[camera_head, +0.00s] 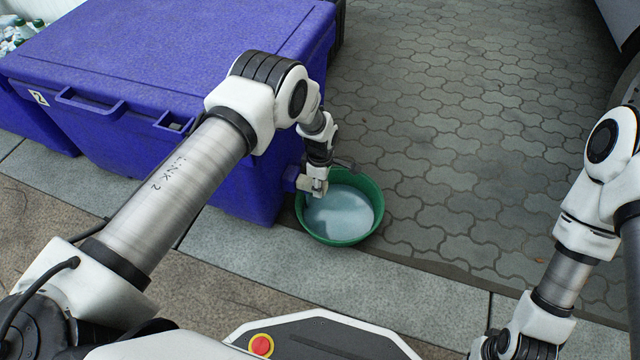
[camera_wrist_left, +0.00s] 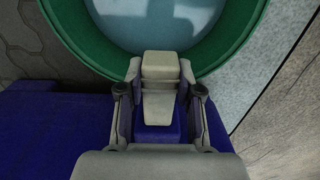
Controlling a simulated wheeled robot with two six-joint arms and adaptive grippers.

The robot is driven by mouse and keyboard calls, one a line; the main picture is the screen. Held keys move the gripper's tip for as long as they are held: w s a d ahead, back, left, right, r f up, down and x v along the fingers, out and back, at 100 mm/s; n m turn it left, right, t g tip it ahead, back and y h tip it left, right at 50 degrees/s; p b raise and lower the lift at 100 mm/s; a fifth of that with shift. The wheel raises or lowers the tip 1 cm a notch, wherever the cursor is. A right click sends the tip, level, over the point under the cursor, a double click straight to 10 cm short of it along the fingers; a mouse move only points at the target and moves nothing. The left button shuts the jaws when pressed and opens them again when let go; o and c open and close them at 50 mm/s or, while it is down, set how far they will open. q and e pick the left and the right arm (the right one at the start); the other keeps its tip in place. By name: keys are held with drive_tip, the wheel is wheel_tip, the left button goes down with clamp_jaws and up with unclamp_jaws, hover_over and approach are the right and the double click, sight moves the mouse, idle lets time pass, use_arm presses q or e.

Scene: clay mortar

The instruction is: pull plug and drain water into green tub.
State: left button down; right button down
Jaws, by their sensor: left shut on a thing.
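The purple-blue cooler (camera_head: 150,70) stands at the left with its lid closed. A short blue drain stub (camera_head: 291,178) sticks out low on its side; it also shows in the left wrist view (camera_wrist_left: 158,132). My left gripper (camera_head: 318,187) is at the stub, shut on a pale plug (camera_wrist_left: 160,70), which sits between the fingers in the left wrist view. I cannot tell how deep the plug sits in the stub. The green tub (camera_head: 372,226) stands on the ground below, with pale bluish water (camera_head: 340,212) in it. My right gripper is outside the frame.
A second blue cooler with bottles (camera_head: 18,32) is at the upper left. A vehicle wheel (camera_head: 630,85) is at the upper right edge. The paving (camera_head: 450,120) right of the tub is clear. A pale kerb strip (camera_head: 400,280) runs in front of it.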

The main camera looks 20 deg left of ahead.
use_arm(q)
drive_tip(key=c, duration=1.1)
unclamp_jaws()
drive_tip(key=shift+d, duration=0.15)
drive_tip(key=o, duration=0.3)
drive_tip(key=shift+d, duration=0.1)
drive_tip(key=shift+o, duration=0.2)
wheel_tip(320, 180, up, 12)
drive_tip(key=shift+s+f, duration=0.1)
